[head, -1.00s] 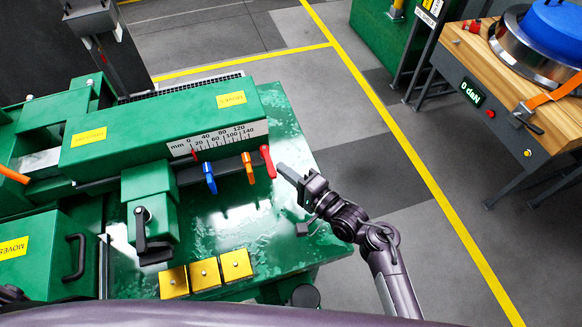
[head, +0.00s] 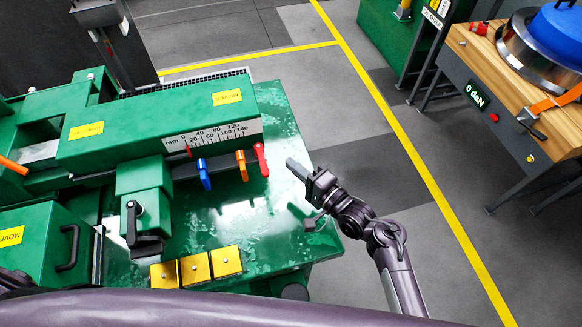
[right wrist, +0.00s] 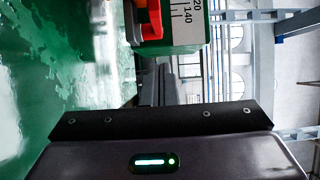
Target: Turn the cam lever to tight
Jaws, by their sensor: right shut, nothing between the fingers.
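A black lever (head: 132,224) stands on the front of a green block (head: 146,188) on the machine. A blue lever (head: 204,174), an orange lever (head: 242,166) and a red lever (head: 262,160) hang in a row under the millimetre scale (head: 212,136). I cannot tell from markings which is the cam lever. My right gripper (head: 292,166) is shut and empty, a short way right of the red lever and apart from it. The right wrist view shows the red lever (right wrist: 155,20) beyond the fingers. My left gripper is out of view.
Several yellow blocks (head: 195,268) sit along the front of the wet green machine table (head: 270,215). A black loop handle (head: 70,248) is at left. A wooden bench (head: 500,90) with a "0 daN" display stands at right, across open floor.

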